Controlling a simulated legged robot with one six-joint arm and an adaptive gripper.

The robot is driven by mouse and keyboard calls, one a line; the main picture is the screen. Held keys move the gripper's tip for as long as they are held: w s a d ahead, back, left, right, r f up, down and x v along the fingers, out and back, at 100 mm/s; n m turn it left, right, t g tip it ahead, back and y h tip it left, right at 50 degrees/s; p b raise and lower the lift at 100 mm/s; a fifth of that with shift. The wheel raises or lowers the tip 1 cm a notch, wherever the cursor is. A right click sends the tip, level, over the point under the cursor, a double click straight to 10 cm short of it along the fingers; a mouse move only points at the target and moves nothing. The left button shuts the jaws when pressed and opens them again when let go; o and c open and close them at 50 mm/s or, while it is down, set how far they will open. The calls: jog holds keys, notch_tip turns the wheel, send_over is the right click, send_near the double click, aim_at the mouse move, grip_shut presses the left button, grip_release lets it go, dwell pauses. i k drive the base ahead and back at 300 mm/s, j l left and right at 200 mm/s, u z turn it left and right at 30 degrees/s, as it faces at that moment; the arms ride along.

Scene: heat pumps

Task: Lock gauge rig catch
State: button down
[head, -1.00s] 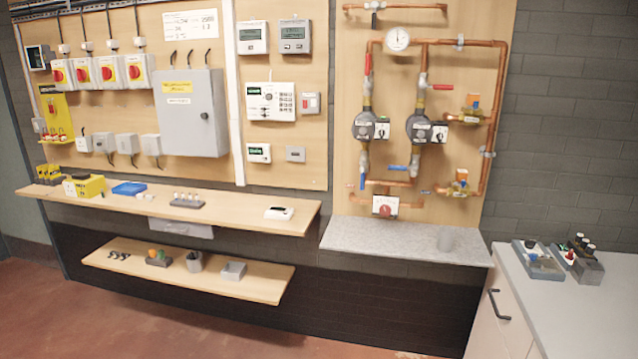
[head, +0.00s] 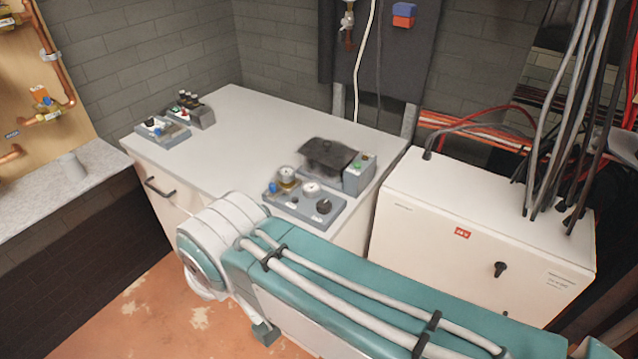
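A grey panel with round gauge-like dials (head: 311,189), a black knob (head: 323,206) and a blue part (head: 272,187) sits at the front edge of the white-topped bench (head: 235,125) in the head view. It looks like the gauge rig. Its catch is too small to make out, so I cannot tell its state. My arm's white joint and teal link cross the lower picture, in front of the bench. My gripper is not in view.
Small grey units (head: 163,131) stand at the bench's far left. A white cabinet (head: 480,245) with cables stands at right. The bench's left middle is clear.

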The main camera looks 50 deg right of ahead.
aim_at(273, 189)
jog(key=z, duration=1.25)
jog(key=i+u, duration=0.2)
jog(key=i, duration=0.15)
